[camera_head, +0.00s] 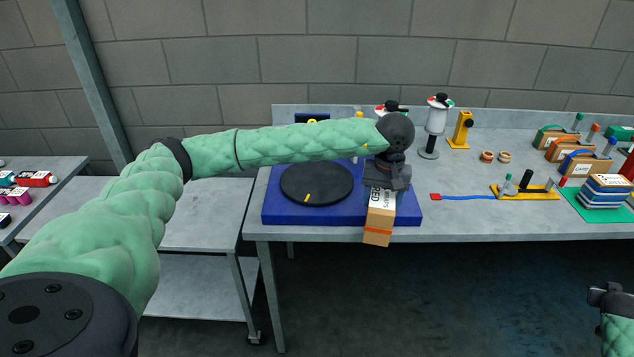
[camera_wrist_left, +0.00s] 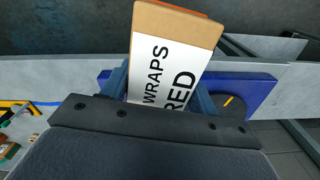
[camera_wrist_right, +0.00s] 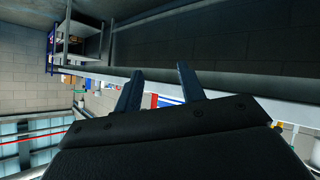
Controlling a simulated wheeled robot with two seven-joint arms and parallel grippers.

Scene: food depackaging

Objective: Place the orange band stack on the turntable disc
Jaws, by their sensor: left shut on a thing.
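A tan cardboard pack (camera_head: 380,213) with a white printed label and an orange strip at its lower end is held by my left gripper (camera_head: 388,180). In the left wrist view the pack (camera_wrist_left: 175,60) sits between the two fingers, its lettering reading "WRAPS" and "RED". The black turntable disc (camera_head: 316,185), with a yellow mark, lies on a blue base (camera_head: 280,214). The pack is right of the disc, apart from it in the picture, over the base's front right part. My right gripper (camera_wrist_right: 158,88) is open and empty, away from the table.
More banded packs (camera_head: 563,147) stand at the table's right, near a stack on a green mat (camera_head: 598,210). A yellow fixture (camera_head: 525,192), a blue cord and a white-topped dispenser (camera_head: 437,120) are right of the base. Another table (camera_head: 40,190) stands at far left.

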